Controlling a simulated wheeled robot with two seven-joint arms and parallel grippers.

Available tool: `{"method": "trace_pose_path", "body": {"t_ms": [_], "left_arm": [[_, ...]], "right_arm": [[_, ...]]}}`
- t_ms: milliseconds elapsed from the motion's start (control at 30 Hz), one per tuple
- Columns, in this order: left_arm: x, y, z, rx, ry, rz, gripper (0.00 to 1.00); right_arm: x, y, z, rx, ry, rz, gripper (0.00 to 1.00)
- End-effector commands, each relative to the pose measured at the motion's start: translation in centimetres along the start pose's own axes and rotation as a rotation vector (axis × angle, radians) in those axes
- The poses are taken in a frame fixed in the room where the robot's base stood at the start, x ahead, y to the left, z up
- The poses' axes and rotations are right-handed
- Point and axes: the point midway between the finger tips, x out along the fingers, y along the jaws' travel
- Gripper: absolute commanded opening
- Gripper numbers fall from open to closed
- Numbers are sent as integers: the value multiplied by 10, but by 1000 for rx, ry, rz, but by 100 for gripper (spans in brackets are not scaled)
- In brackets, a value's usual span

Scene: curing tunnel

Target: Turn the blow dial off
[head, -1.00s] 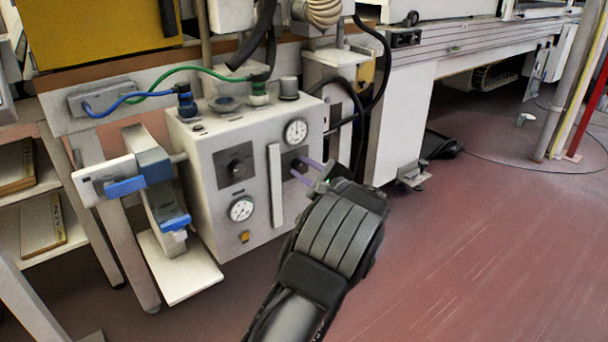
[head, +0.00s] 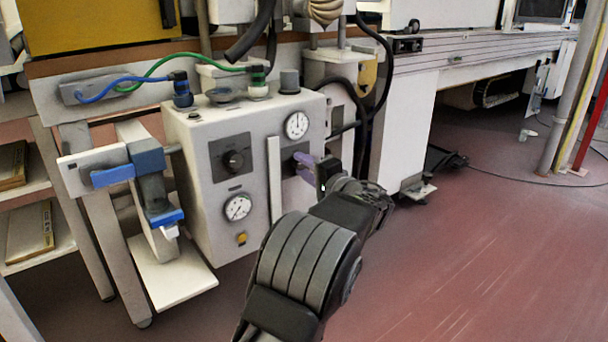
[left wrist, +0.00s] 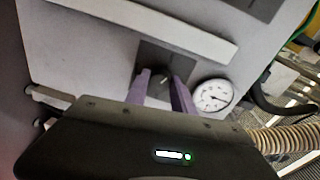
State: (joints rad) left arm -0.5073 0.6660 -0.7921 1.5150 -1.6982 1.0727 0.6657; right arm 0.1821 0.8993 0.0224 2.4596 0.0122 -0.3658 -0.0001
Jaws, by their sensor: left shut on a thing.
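A pale control box (head: 205,205) has two dark dials on its front. The left dial (head: 235,161) sits on a black square plate above a lower gauge. The right dial sits below an upper gauge; its plate (head: 288,168) is partly covered by my left gripper (head: 304,163). In the left wrist view, the purple fingers of my left gripper (left wrist: 162,84) are on either side of the right dial (left wrist: 163,78), shut on it. The dials' lettering is too small to read. My right gripper is not in view.
The upper gauge (head: 297,125) and lower gauge (head: 238,207) are on the box front, with a pale vertical bar (head: 274,180) between the dials. Blue and green hoses run along the top. A blue-and-white bracket (head: 135,170) stands left. Open red floor (head: 470,270) lies right.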

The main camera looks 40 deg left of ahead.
Motion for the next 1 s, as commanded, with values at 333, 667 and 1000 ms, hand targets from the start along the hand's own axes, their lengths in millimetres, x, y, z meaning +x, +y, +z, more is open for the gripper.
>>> {"method": "trace_pose_path", "body": {"t_ms": [333, 667, 1000], "left_arm": [[-1, 3, 0, -240, 10, -7, 0], [0, 3, 1, -320, 12, -10, 0], [-1, 3, 0, -323, 13, -10, 0]], "right_arm": [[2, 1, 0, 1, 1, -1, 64], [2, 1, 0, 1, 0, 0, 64], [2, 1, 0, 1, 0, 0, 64]]}}
